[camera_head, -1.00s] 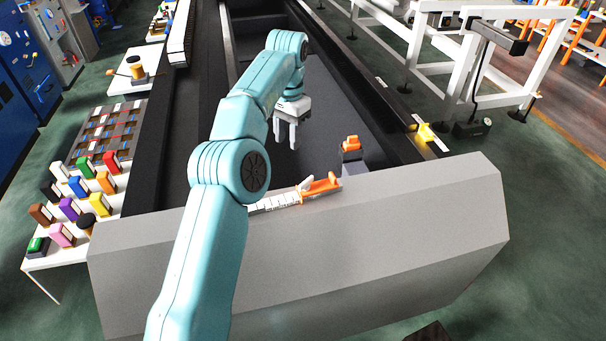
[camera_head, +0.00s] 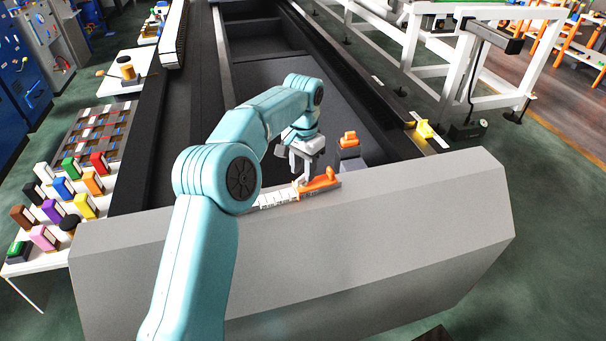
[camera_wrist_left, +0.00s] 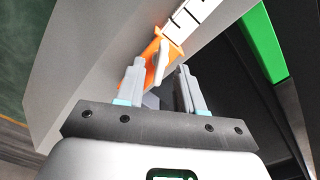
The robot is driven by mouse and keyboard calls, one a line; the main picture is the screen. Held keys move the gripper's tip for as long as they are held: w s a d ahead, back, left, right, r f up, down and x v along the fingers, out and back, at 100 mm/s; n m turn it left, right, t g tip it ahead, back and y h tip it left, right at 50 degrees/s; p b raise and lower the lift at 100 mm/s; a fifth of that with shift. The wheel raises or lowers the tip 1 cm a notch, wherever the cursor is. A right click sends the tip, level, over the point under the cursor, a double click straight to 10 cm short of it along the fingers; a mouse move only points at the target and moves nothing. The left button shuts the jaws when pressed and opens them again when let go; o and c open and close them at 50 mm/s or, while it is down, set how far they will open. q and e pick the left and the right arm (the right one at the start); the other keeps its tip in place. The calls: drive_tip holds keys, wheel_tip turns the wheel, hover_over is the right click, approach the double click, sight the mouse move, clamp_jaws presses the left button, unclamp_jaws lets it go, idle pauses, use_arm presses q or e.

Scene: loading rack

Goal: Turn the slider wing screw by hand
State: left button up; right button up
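The orange slider (camera_head: 320,181) sits on a white ruler-like scale (camera_head: 272,199) along the edge of the grey block. In the left wrist view the orange slider (camera_wrist_left: 152,49) carries a pale wing screw (camera_wrist_left: 163,58), with one upright wing showing. My left gripper (camera_head: 304,174) is over the scale beside the slider, pointing down. In the left wrist view my left gripper (camera_wrist_left: 161,66) is open, and the wing screw appears between its fingertips. I cannot tell whether the fingers touch it. My right gripper is not in view.
The large grey block (camera_head: 300,245) fills the front, with a dark recessed bed behind it. A second orange part (camera_head: 348,139) stands on a grey post close to the gripper. A white table with coloured blocks (camera_head: 62,188) is at the left. A yellow part (camera_head: 424,129) lies on the right rail.

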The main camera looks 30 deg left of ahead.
use_arm(q)
drive_tip(key=shift+f, duration=0.7)
clamp_jaws()
